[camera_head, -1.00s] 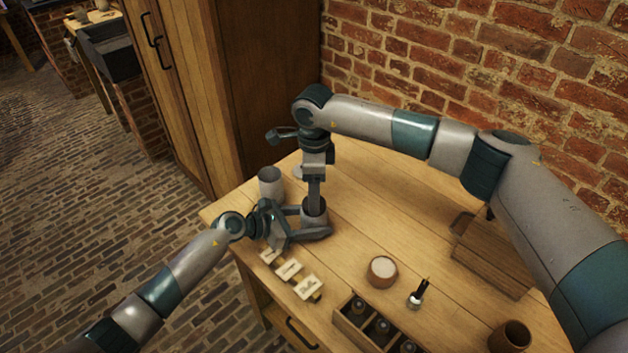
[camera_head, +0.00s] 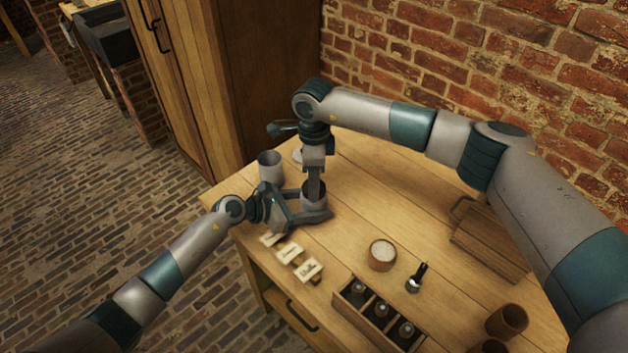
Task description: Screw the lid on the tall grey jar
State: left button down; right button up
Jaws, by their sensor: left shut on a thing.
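My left gripper (camera_head: 318,220) is shut around the lower part of a grey jar (camera_head: 313,193) standing on the table. My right gripper (camera_head: 314,190) points straight down at the top of this jar. Its fingertips meet the dark top of the jar, and I cannot tell whether they are open or shut, or whether a lid is between them. Another grey jar (camera_head: 270,170), with an open top, stands just left of the held one. A small pale disc (camera_head: 298,156) lies behind, partly hidden by my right wrist.
Several lettered cards (camera_head: 290,252) lie near the front edge.

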jog(key=shift+m, duration=0.8)
jog(key=o, duration=1.2)
jog(key=shift+c, duration=0.2)
jog(key=shift+r, duration=2.25)
jog(key=shift+c, duration=0.3)
jog(key=shift+r+n, duration=0.8)
jog(key=shift+r, duration=0.95)
